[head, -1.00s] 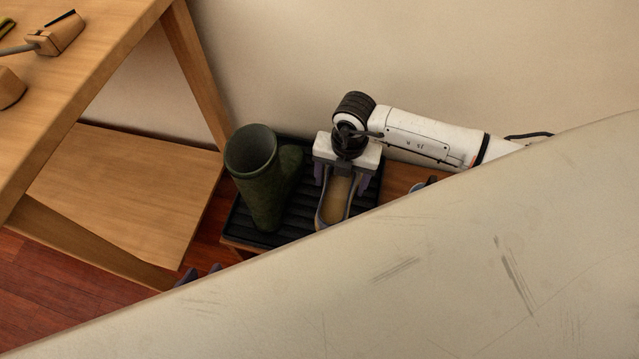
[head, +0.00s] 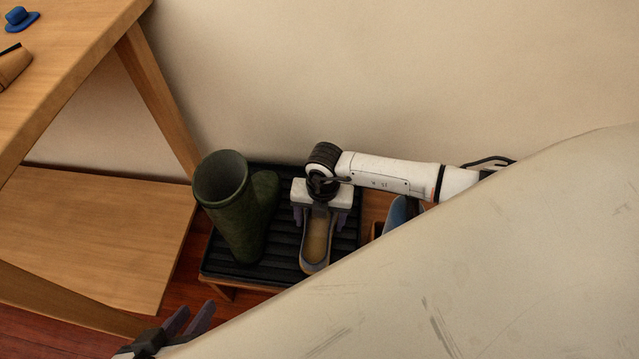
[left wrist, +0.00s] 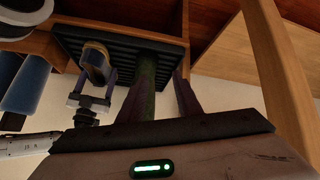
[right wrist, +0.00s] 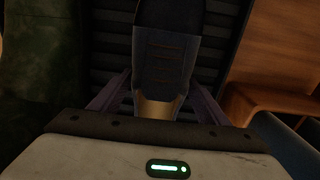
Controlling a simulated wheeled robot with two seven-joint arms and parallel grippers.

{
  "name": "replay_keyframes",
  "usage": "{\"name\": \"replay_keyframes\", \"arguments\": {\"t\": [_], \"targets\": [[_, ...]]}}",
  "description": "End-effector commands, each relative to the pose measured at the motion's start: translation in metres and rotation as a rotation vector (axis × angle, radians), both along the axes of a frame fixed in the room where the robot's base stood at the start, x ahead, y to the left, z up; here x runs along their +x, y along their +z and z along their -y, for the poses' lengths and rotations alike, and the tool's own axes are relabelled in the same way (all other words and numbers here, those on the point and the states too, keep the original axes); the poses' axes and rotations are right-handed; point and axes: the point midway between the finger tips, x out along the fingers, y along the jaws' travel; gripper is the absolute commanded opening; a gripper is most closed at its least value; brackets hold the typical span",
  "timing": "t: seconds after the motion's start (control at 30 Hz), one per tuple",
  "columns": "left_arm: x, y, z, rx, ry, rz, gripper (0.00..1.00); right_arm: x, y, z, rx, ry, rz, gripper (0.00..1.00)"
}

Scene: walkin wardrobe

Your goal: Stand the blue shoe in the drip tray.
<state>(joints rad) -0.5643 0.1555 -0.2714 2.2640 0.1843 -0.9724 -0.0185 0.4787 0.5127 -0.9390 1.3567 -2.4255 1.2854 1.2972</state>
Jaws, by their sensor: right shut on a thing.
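The blue shoe (head: 316,252), with a tan inside, is over the right part of the black ribbed drip tray (head: 282,262), toe toward the viewer. Whether its sole touches the tray is hidden. My right gripper (head: 320,218) is shut on the shoe's heel end; the shoe also shows between its fingers in the right wrist view (right wrist: 165,60) and in the left wrist view (left wrist: 97,62). A green boot (head: 238,215) stands in the tray left of the shoe. My left gripper (head: 187,320) is open and empty, apart from the tray at the lower left.
A wooden table with a lower shelf (head: 95,235) stands at the left, with a blue hat (head: 20,19) on top. Blue objects (head: 398,212) sit just right of the tray. A large pale surface covers the lower right. The wall is close behind.

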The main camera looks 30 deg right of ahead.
Motion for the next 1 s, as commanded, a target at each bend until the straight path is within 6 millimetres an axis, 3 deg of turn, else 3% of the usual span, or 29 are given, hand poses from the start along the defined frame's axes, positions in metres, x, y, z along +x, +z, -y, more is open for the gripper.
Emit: {"name": "replay_keyframes", "arguments": {"t": [0.03, 0.13, 0.5, 1.0], "targets": [[0.001, 0.000, 0.000, 0.001, -0.002, 0.000, 0.31, 0.000, -0.001, 0.000, 0.000, 0.000, 0.000, 0.73], [0.001, 0.000, 0.000, 0.001, -0.002, 0.000, 0.31, 0.000, -0.001, 0.000, 0.000, 0.000, 0.000, 0.88], [0.003, 0.006, 0.000, -0.001, 0.001, 0.009, 0.31, 0.000, 0.006, 0.000, 0.000, 0.001, 0.000, 0.88], [-0.007, 0.026, -0.021, -0.016, 0.115, 0.096, 0.31, -0.002, 0.102, 0.003, 0.000, 0.001, 0.001, 0.88]]}}
